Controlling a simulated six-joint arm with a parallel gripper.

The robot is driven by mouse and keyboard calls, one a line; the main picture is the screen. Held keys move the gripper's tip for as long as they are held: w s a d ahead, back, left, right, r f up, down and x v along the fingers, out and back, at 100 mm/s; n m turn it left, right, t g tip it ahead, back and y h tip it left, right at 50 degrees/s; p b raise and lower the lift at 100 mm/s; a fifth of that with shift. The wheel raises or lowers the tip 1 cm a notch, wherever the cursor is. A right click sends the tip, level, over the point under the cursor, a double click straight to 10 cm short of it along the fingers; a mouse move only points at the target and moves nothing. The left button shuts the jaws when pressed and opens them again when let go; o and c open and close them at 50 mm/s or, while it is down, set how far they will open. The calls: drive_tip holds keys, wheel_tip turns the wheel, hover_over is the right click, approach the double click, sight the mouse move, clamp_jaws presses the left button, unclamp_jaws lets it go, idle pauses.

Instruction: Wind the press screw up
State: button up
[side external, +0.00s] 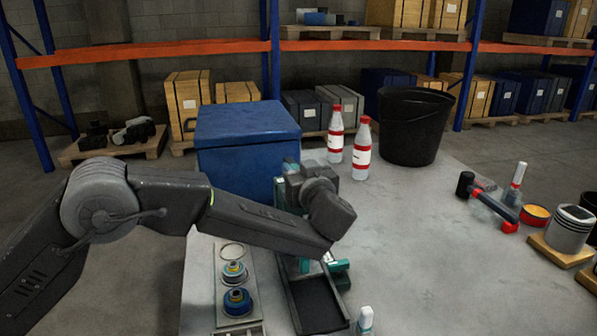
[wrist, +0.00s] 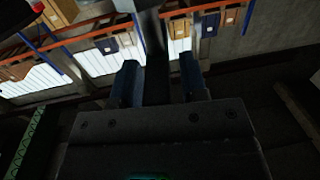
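The press shows in the side view as a teal frame (side external: 340,266), partly hidden behind my arm. I cannot make out its screw clearly there. In the wrist view, a dark upright bar (wrist: 154,60), possibly part of the press screw, stands between the two fingers of my gripper (wrist: 160,80). The fingers are apart, one on each side of the bar, with a narrow gap seeming to show on the right. In the side view my wrist is beside the press, and the fingertips are hidden or too small to tell.
A blue box (side external: 247,145) stands behind the press. Two red-capped bottles (side external: 335,136) and a black bucket (side external: 413,125) stand at the back. A black tray (side external: 343,306) and a holder with blue round parts (side external: 237,301) lie in front. A hammer (side external: 490,203) lies right; the table's middle right is clear.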

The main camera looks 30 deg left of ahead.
clamp_jaws()
drive_tip(key=shift+w+d+n+g+y, duration=0.1)
drive_tip(key=shift+w+n+g+y, duration=0.1)
drive_tip(key=shift+n+g+y, duration=0.95)
drive_tip(key=shift+w+d+n+g+y, duration=0.1)
drive_tip(key=shift+w+n+g+y, duration=0.2)
drive_tip(key=shift+n+g, duration=0.95)
drive_tip(key=shift+s+f+g+y, duration=0.15)
drive_tip(key=shift+g+y, duration=0.1)
drive_tip(key=shift+g, duration=0.55)
drive_tip(key=shift+o, duration=0.7)
unclamp_jaws()
wheel_tip(320, 180, up, 4)
drive_tip(key=shift+r, duration=0.15)
drive_tip(key=s+a+r, duration=0.3)
drive_tip(key=a+r, duration=0.4)
drive_tip(key=a, duration=0.4)
drive_tip(key=shift+a, duration=0.15)
